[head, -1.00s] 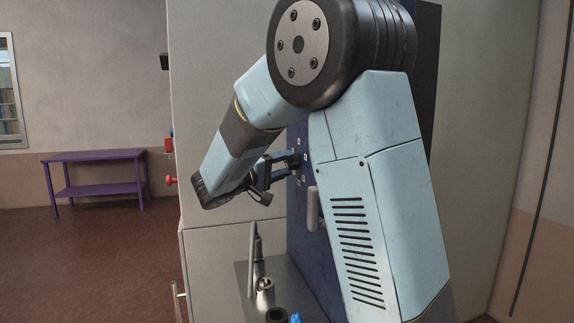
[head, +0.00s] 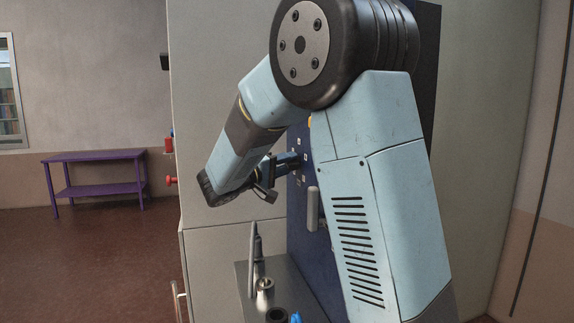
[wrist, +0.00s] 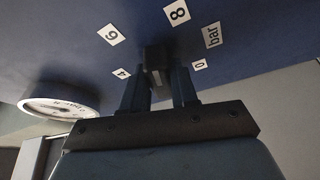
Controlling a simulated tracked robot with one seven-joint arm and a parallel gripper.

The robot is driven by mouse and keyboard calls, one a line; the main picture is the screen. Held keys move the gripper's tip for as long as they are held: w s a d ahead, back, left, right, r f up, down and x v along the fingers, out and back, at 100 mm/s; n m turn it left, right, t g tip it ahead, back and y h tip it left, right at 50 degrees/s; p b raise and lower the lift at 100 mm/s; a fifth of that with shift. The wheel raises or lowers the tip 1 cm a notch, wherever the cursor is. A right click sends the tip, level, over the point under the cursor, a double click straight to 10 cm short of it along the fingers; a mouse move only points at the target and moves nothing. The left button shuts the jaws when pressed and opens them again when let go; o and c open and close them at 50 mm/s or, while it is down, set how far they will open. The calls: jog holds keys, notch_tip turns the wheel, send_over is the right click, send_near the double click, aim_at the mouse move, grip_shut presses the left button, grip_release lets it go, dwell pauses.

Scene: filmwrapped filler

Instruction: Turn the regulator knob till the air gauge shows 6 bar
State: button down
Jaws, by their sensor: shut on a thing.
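My gripper (wrist: 158,82) is shut on the dark regulator knob (wrist: 155,53) on the blue panel. One finger is on each side of the knob in the wrist view. Small white labels reading 4, 6, 8, bar and 0 sit around it. The round white gauge (wrist: 62,106) is at the left of the wrist view, seen at a steep slant. Its needle reading cannot be made out. In the head view my gripper (head: 291,160) reaches the blue panel (head: 304,206), and the knob is hidden behind the fingers.
A light grey handle (head: 312,208) stands out from the panel below my gripper. A grey shelf (head: 243,276) below carries upright metal parts (head: 264,290). A red knob (head: 171,181) juts from the cabinet's left edge. A purple table (head: 95,158) stands far left.

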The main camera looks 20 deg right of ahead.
jog(key=shift+f+n, duration=0.15)
jog(key=shift+n, duration=0.15)
jog(key=c, duration=1)
grip_release()
jog(key=shift+o, duration=0.2)
jog(key=v, duration=1.4)
